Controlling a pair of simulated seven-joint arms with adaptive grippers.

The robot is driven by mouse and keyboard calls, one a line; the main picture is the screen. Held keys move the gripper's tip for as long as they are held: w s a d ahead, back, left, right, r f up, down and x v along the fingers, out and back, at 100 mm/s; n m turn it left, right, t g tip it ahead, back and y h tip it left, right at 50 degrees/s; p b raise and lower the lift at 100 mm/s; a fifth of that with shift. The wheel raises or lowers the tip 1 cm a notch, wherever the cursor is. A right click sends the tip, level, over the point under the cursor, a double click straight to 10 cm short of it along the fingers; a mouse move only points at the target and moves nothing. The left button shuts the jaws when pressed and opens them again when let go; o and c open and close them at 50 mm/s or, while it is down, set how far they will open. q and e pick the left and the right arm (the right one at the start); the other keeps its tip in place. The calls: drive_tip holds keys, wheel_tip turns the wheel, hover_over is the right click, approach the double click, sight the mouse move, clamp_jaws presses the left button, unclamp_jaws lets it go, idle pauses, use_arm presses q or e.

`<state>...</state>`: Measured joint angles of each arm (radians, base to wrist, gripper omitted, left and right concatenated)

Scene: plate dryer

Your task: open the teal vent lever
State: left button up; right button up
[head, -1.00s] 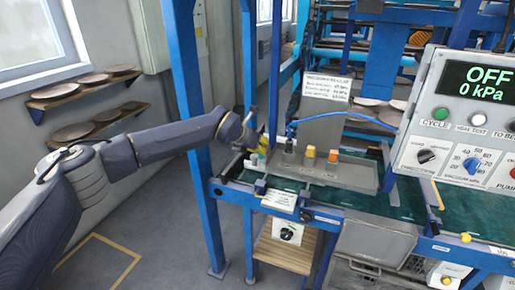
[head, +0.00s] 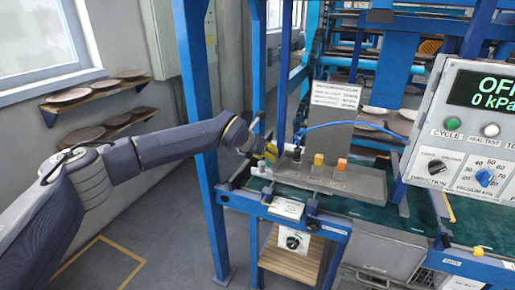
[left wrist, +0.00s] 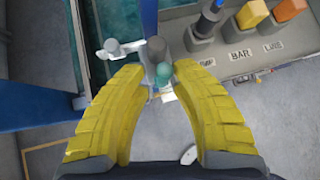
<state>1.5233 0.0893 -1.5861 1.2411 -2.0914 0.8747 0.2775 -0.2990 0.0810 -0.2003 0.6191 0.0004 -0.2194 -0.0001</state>
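The vent lever's teal knob (left wrist: 163,73) shows in the left wrist view, with white metal valve parts and a grey cylinder beside it. My left gripper (left wrist: 162,68) is open, its yellow fingers on either side of the knob near their tips. I cannot tell whether either finger touches it. In the head view my left gripper (head: 268,153) is at the left end of the grey fitting tray (head: 350,186), and the lever is hard to make out there. My right gripper is not in view.
The tray carries a dark fitting with a blue top (left wrist: 208,20), a yellow block (head: 319,159) and an orange block (head: 342,164). A blue hose (head: 335,124) arches above. A blue post (head: 197,110) stands near my left forearm. A control panel (head: 460,140) reads OFF, 0 kPa.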

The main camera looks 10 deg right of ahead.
use_arm(q)
drive_tip(key=v, duration=1)
drive_tip(key=shift+s+r, duration=0.15)
drive_tip(key=shift+r, duration=0.1)
drive_tip(key=shift+a, duration=0.1)
